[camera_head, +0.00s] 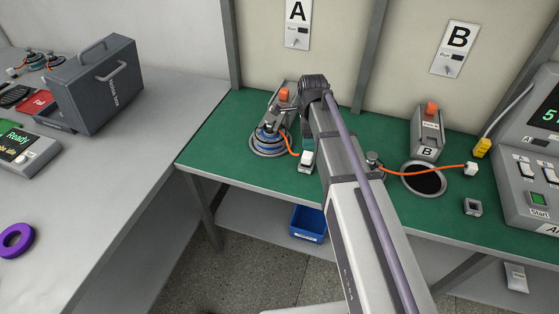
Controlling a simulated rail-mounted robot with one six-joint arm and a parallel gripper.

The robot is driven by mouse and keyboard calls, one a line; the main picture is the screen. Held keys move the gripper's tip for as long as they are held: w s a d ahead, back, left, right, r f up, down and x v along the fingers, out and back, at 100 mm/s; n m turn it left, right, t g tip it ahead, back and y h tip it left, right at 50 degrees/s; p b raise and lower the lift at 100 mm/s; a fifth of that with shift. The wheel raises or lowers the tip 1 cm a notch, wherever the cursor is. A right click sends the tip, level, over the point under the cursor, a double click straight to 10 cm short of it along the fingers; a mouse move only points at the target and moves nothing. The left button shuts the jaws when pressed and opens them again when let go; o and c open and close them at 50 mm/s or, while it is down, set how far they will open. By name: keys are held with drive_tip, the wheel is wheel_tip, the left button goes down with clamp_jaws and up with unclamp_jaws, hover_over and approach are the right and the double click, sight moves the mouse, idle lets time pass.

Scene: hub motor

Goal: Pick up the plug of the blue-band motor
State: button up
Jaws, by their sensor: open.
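The blue-band motor (269,139) sits in the round nest at station A, on the green bench, under a clamp with an orange handle. Its orange cable runs right to a white plug (306,158), which lies beside the motor, close to the left edge of my arm. My arm reaches up from the bottom to a dark joint near the station A clamp. My gripper itself cannot be made out; the arm hides the space behind it.
At station B, the round nest (424,191) looks empty under its clamp (428,133). A grey tester (530,160) stands right. A blue bin (308,224) sits below. A dark case (95,85) stands left.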

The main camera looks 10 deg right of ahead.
sight(307, 154)
drive_tip(key=shift+a+m, duration=0.2)
drive_tip(key=shift+m, duration=1)
drive_tip(key=shift+s+d+r+m, duration=0.15)
drive_tip(key=shift+d+m, duration=0.25)
drive_tip(key=shift+m, duration=0.4)
wheel_tip(307, 154, down, 11)
drive_tip(key=b, duration=1.1)
drive_tip(key=shift+a+f, duration=0.1)
drive_tip(key=shift+f, duration=0.1)
drive_tip(key=shift+r, duration=0.2)
drive_tip(key=c, duration=1.2)
wheel_tip(307, 154, up, 10)
drive_tip(key=p, duration=1)
drive_tip(key=shift+r+p, duration=0.2)
drive_tip(key=shift+p, duration=0.1)
drive_tip(key=shift+f, duration=0.1)
